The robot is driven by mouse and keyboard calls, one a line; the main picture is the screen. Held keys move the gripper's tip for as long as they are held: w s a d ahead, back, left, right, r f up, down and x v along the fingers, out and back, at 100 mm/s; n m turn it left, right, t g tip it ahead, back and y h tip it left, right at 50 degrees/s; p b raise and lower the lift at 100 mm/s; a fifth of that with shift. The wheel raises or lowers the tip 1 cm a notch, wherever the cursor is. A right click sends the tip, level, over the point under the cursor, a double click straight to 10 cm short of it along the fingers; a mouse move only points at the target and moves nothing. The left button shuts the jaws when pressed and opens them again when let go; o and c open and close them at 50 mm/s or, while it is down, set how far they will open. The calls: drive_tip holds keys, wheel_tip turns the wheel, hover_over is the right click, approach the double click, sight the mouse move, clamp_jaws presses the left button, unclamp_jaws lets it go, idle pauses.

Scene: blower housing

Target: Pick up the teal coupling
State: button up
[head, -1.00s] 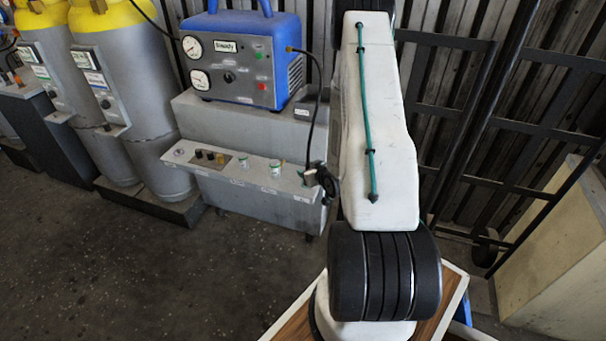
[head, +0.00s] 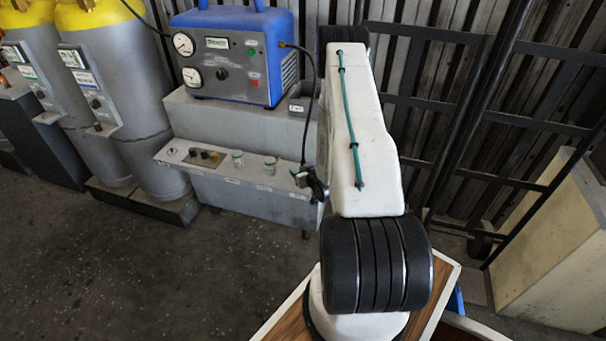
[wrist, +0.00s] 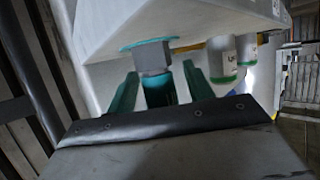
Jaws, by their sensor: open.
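The teal coupling (wrist: 158,92) shows in the wrist view, with a grey block-like section (wrist: 153,58) and a teal flange against a pale grey surface. My gripper (wrist: 160,88) has two teal fingers, one on each side of the coupling. The fingers are open, with a visible gap to the coupling on both sides. The dark gripper body hides the coupling's near end. In the head view my arm hides the gripper, and I cannot make out the coupling there.
Small green-labelled containers (wrist: 222,60) stand close to the right finger. In the head view, a blue gauge unit (head: 235,55) sits on a grey cabinet (head: 240,190) with a hanging black hose (head: 307,125). Grey-yellow cylinders (head: 115,90) stand left. Dark floor is open at front left.

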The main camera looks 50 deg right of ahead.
clamp_jaws()
drive_tip(key=shift+r, duration=0.55)
drive_tip(key=r, duration=0.1)
drive_tip(key=s+r, duration=0.1)
drive_tip(key=shift+a+r, duration=0.1)
drive_tip(key=shift+r, duration=0.2)
drive_tip(key=s+a+r, duration=0.1)
drive_tip(key=s+a, duration=0.1)
drive_tip(key=s, duration=1.2)
drive_tip(key=shift+s+r, duration=0.15)
drive_tip(key=shift+s, duration=0.25)
